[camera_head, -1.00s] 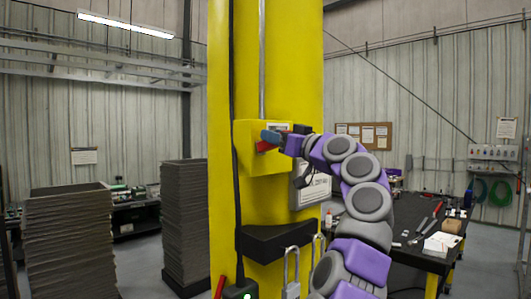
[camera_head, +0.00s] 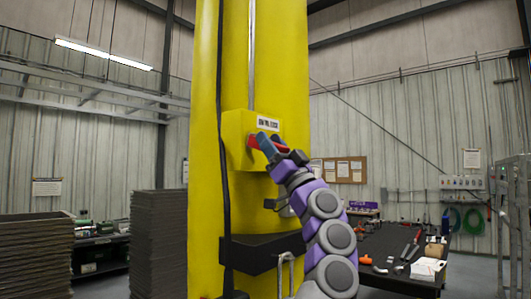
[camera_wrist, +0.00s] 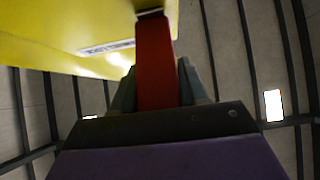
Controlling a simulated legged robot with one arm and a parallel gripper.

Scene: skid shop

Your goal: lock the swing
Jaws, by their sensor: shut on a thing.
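A yellow box (camera_head: 234,141) with a white label is mounted on the tall yellow column (camera_head: 290,60). A red lever (camera_head: 254,142) sticks out of the front of the box. My gripper (camera_head: 268,146) is at the lever, with its blue-grey fingers against it. In the wrist view the red lever (camera_wrist: 155,65) runs from the box (camera_wrist: 60,35) down between the two fingers of my gripper (camera_wrist: 160,92), which are shut on it. The lettering on the label (camera_head: 268,124) is too small to read surely. The lever's far end is hidden by my gripper.
A workbench (camera_head: 385,245) with tools stands at the right. Stacks of grey sheets (camera_head: 157,235) stand at the left.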

